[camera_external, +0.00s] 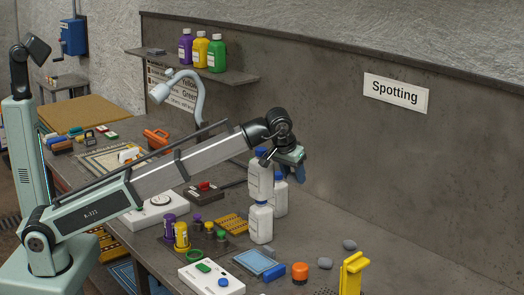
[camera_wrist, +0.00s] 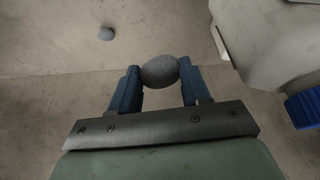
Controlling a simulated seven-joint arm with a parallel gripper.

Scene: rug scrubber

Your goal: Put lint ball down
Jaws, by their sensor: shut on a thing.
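My gripper (camera_wrist: 158,82) is shut on a grey lint ball (camera_wrist: 160,71), which sits between the tips of its two blue fingers in the wrist view. In the external view my gripper (camera_external: 300,172) is raised beside the white bottles, and the held lint ball cannot be made out there. Another grey lint ball (camera_wrist: 106,34) lies apart on the surface below, at the upper left of the wrist view. In the external view, grey lint balls lie on the table at the right, one near the wall (camera_external: 349,245) and one nearer the front (camera_external: 325,263).
White bottles with blue caps (camera_external: 260,222) stand close to my gripper; one (camera_wrist: 270,45) fills the upper right of the wrist view. An orange-capped jar (camera_external: 300,272), a blue cloth (camera_external: 259,262) and a yellow stand (camera_external: 352,272) are in front. The table right of the bottles is mostly clear.

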